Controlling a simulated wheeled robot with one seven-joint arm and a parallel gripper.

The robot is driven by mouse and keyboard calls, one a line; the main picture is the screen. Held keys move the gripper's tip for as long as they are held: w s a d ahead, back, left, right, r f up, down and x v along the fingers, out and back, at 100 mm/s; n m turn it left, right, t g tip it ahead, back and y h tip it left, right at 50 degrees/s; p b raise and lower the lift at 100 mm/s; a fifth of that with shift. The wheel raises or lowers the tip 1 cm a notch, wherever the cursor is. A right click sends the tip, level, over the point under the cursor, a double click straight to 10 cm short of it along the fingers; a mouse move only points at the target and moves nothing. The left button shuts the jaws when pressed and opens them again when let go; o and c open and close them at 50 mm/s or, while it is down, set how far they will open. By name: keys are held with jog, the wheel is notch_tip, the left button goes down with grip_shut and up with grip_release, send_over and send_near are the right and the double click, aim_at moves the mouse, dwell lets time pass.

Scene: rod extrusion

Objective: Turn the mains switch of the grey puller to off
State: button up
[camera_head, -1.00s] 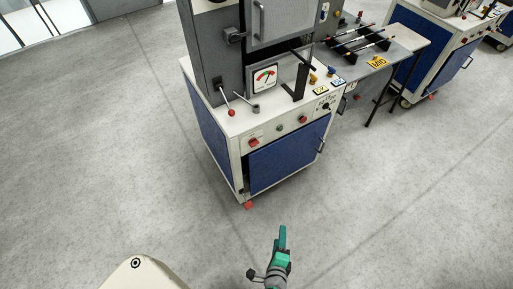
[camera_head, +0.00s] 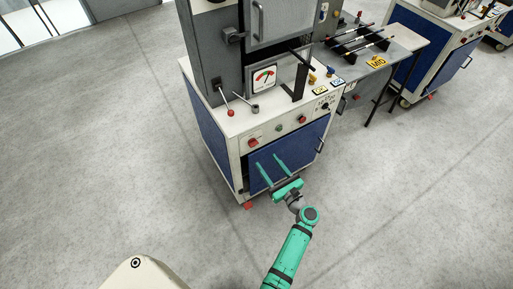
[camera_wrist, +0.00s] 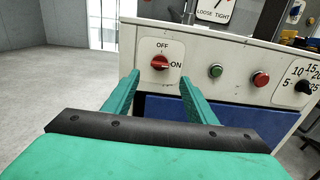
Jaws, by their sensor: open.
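The grey puller (camera_head: 205,62) stands on a white and blue cabinet. Its mains switch (camera_wrist: 160,62) is a red rotary knob on a white plate marked OFF at the top and ON at the right. The pointer end of the knob appears turned to the right, toward ON. In the head view the switch (camera_head: 253,142) is at the left of the front panel. My gripper (camera_head: 269,164) is open and empty in front of the cabinet, below the switch. In the wrist view the switch shows between and beyond my two green fingers (camera_wrist: 158,88), apart from them.
On the same panel are a green button (camera_wrist: 215,71), a red button (camera_wrist: 261,79) and a black dial (camera_wrist: 303,87). A red-knobbed lever (camera_head: 230,112) rises from the cabinet top. A table with rods (camera_head: 395,50) stands at the right. The floor in front is clear.

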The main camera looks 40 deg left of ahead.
aim_at(255, 145)
jog(key=x, duration=0.9)
jog(key=shift+w+a, duration=0.15)
jog(key=shift+a, duration=0.2)
jog(key=c, duration=1.1)
